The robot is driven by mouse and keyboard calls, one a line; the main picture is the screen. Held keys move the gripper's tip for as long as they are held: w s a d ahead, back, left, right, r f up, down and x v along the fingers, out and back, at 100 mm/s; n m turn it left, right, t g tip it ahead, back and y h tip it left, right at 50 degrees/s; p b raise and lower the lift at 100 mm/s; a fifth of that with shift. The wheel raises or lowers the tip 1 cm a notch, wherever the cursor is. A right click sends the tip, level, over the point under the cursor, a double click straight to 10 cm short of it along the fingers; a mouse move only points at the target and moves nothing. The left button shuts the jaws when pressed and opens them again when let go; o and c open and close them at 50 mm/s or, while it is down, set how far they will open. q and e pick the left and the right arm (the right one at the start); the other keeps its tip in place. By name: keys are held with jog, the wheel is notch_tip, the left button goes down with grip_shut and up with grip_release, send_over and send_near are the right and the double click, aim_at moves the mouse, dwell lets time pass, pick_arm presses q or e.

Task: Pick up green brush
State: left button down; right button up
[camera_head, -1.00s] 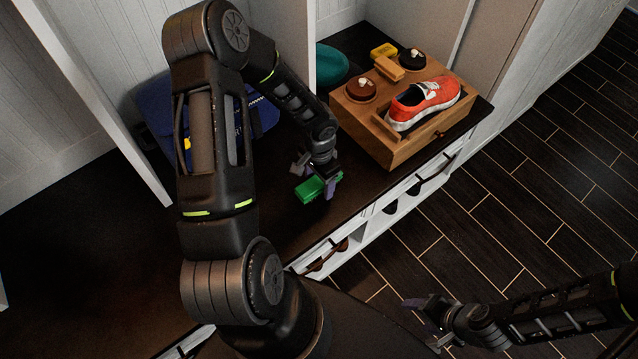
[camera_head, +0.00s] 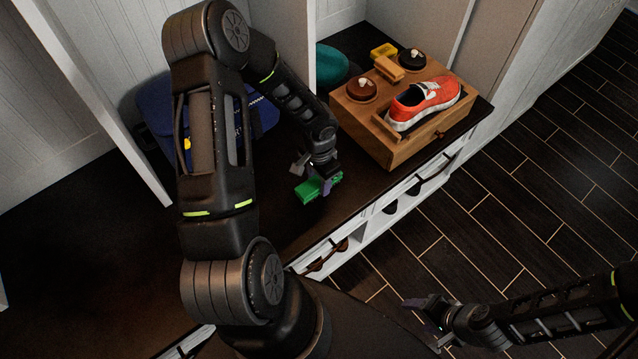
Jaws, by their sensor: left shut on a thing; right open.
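The green brush (camera_head: 307,191) is at the dark bench top, left of the wooden shoe box. My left gripper (camera_head: 318,180) is shut on it, with a finger on its near side. Whether the brush touches the bench cannot be told. My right gripper (camera_head: 428,318) is open and empty at the bottom right, over the floor and away from the bench.
The wooden box (camera_head: 375,143) carries a red shoe (camera_head: 422,102), round tins and brushes. A blue bag (camera_head: 160,110) stands behind my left arm. White partitions divide the bench.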

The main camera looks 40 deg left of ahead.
aim_at(319, 180)
pick_arm(q)
notch_tip(319, 180, up, 10)
jog(key=shift+p, duration=0.7)
dwell(0.4)
jog(key=c, duration=1.4)
grip_release()
jog(key=c, duration=0.6)
jog(key=w+d+r+n+p, duration=0.1)
jog(key=w+d, duration=0.1)
jog(key=d, duration=0.2)
jog(key=w+d+r+n+p, duration=0.1)
jog(key=w+d+r+p, duration=0.1)
jog(key=d, duration=0.2)
jog(key=w+d+r+n+p, duration=0.1)
jog(key=w+d+r, duration=0.1)
jog(key=d, duration=0.2)
jog(key=shift+w+d, duration=0.1)
jog(key=shift+w, duration=0.15)
jog(key=shift+c, duration=0.2)
